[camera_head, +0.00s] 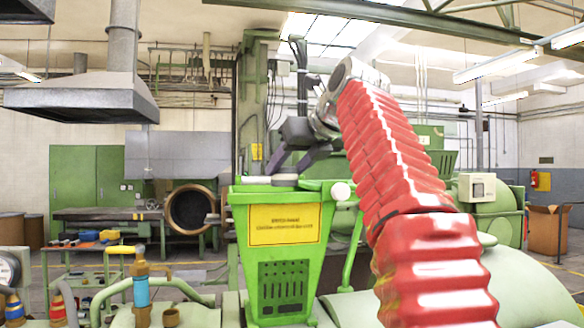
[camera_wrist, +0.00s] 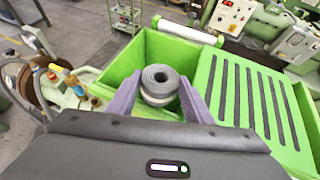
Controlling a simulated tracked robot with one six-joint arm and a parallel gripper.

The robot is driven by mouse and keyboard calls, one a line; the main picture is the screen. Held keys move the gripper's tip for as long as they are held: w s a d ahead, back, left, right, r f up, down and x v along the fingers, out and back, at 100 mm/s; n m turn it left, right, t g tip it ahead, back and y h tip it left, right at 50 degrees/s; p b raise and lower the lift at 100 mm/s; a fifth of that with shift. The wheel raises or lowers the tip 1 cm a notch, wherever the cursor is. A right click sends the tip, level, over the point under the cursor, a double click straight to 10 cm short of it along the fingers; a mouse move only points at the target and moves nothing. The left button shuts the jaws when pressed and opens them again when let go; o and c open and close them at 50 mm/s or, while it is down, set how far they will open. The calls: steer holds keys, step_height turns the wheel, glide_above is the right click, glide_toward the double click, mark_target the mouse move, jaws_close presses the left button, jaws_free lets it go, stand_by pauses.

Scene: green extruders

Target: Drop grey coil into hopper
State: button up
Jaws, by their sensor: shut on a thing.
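The grey coil (camera_wrist: 160,84) is between the two purple fingers of my gripper (camera_wrist: 158,100) in the wrist view. The fingers are shut on it. The green hopper (camera_wrist: 124,72) lies beneath, and the coil appears over its open compartment; its exact height above the rim is hard to judge. In the head view, my gripper (camera_head: 293,160) is above the hopper (camera_head: 240,215), which has a yellow label and a slotted front. A greyish shape at the hopper's top in that view is too unclear for me to name.
A slotted green panel (camera_wrist: 255,105) covers the hopper's right side in the wrist view. A blue and brass valve (camera_head: 141,290) stands at the front left. A cart with tools (camera_head: 90,240) is further left. Green machinery (camera_head: 525,285) fills the right.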

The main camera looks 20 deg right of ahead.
steer(key=shift+w+d, duration=0.15)
steer(key=shift+w, duration=0.6)
steer(key=shift+w+d, duration=0.1)
steer(key=shift+w, duration=0.6)
steer(key=o, duration=1.2)
steer(key=v, duration=0.7)
steer(key=shift+s, duration=0.2)
